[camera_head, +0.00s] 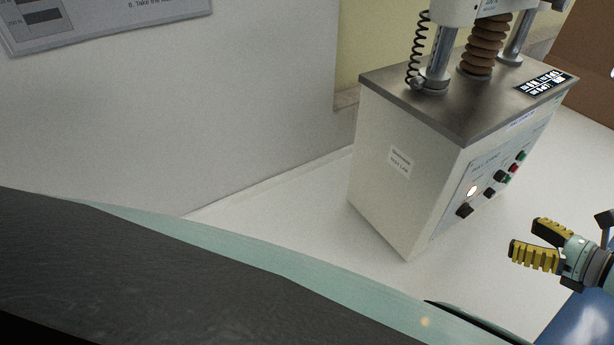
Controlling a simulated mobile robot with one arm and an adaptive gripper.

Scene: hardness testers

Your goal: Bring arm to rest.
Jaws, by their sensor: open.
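My gripper (524,243) shows at the right edge of the head view. Its two yellow ribbed fingers are spread apart and point left, with nothing between them. It is in front of and below the hardness tester (399,174), apart from it in the picture. Most of my arm behind the gripper is out of the frame.
The tester has a grey metal top, columns, a brown bellows (484,47) and a front panel with knobs and buttons (490,190). A wall poster (100,18) is at the upper left. A blue surface (583,325) lies at the lower right.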

